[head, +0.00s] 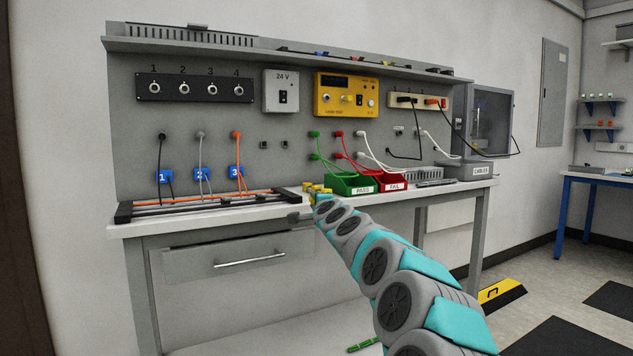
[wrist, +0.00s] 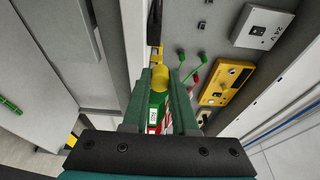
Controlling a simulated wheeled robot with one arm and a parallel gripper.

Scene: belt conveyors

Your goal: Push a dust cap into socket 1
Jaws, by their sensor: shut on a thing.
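My gripper (wrist: 161,82) is shut on a yellow dust cap (wrist: 162,80), which shows between the two green fingers in the wrist view. In the head view the end of my arm is at the bench's front edge, beside small yellow pieces (head: 317,188); I cannot tell there which one is held. Socket 1 (head: 155,88) is the leftmost round socket on the dark strip (head: 195,87) on the back panel, under the number 1. It is well up and left of my gripper.
A green PASS bin (head: 350,184) and a red FAIL bin (head: 391,182) stand right of my gripper. A rack with rods (head: 200,207) lies on the bench at left. Cables hang from the panel above blue numbered tags. A yellow tester (head: 346,95) is mounted on the panel.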

